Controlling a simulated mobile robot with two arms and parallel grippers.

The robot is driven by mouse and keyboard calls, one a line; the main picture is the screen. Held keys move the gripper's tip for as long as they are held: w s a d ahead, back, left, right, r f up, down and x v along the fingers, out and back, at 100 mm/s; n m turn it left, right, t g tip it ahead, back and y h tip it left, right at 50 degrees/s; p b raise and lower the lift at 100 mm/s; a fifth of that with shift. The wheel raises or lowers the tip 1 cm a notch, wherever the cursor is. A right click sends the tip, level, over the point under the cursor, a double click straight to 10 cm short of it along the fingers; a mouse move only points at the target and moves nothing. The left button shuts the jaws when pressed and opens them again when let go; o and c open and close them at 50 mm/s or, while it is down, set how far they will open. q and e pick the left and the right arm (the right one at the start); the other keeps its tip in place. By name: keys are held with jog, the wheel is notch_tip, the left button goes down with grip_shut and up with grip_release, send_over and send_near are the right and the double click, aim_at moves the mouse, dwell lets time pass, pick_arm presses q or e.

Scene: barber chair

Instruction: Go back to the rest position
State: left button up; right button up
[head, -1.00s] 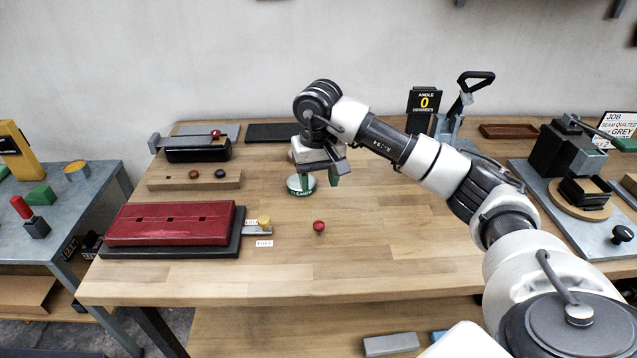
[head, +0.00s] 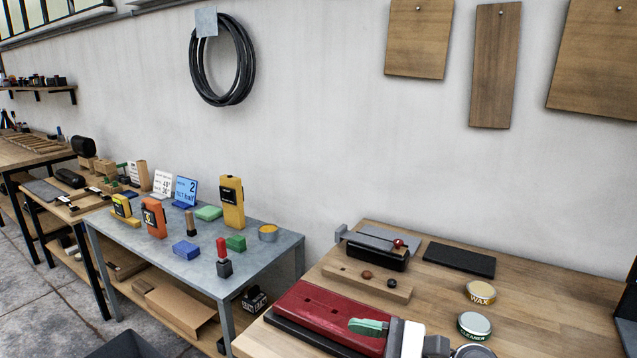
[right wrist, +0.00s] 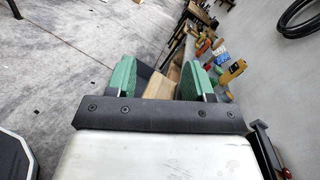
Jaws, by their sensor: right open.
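My right gripper (head: 369,327) shows at the bottom of the head view, a green finger in front of the red padded block (head: 316,312) with part of my white wrist beside it. In the right wrist view my right gripper (right wrist: 157,76) has its two green fingers well apart with nothing between them. Beyond them are the grey floor and, farther off, a bench with coloured items. My left gripper is in neither view.
The wooden workbench (head: 545,290) bears a wax tin (head: 480,292), a cleaner tin (head: 474,325), a black mat (head: 459,259) and a wooden strip (head: 366,283). A grey side table (head: 200,268) with several coloured blocks and gauges stands left. Open floor (head: 40,310) lies at lower left.

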jog(key=d+m+t+h, duration=0.45)
jog(key=m+t, duration=0.35)
jog(key=m, duration=0.6)
jog(key=d+m+t+h, duration=0.3)
jog(key=m+t+h, duration=0.35)
jog(key=m, duration=0.85)
jog(key=s+d+f+m+g+h, duration=0.1)
jog(key=d+f+m+h, duration=0.1)
jog(key=f+m, duration=0.2)
jog(key=s+d+f+m+g+h, duration=0.2)
jog(key=f+m+h, duration=0.1)
jog(key=m, duration=0.3)
jog(key=s+d+f+m+g+h, duration=0.2)
jog(key=f+m, duration=0.2)
jog(key=m, duration=0.1)
jog(key=shift+d+f+h, duration=0.3)
jog(key=shift+f, duration=0.05)
jog(key=s+f+m+g+y, duration=0.1)
jog(key=s+f+m+g, duration=0.45)
jog(key=s, duration=0.35)
jog(key=s+f+m+g, duration=0.4)
jog(key=s+f+g, duration=0.2)
jog(key=s, duration=0.3)
notch_tip(320, 180, down, 25)
jog(key=s+g, duration=0.1)
jog(key=s+d+f+g, duration=0.1)
jog(key=s+d+f, duration=0.2)
jog(key=s+f, duration=1.3)
